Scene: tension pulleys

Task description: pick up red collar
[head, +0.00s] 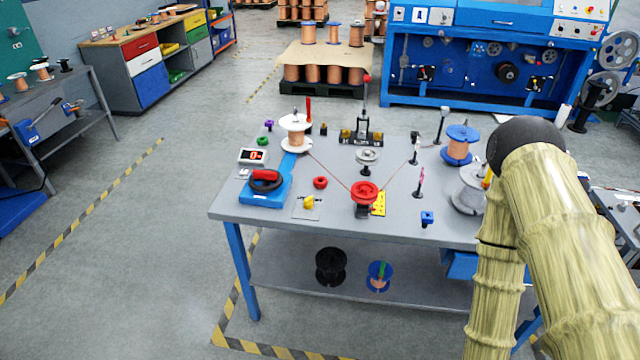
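A small red ring (320,182), which looks like the red collar, lies flat on the grey worktable (240,212) near its middle. A larger red pulley wheel (364,190) sits on a dark mount to its right, with a thin red wire running to it. My arm rises at the right side of the head view, over the table's right end. My gripper is out of the picture, so its state is hidden. Nothing covers the red ring.
Left of the ring is a blue base (266,193) with a black ring and red grip. A yellow piece (309,201) on a small plate lies just in front of it. A white spool (296,130) stands behind.

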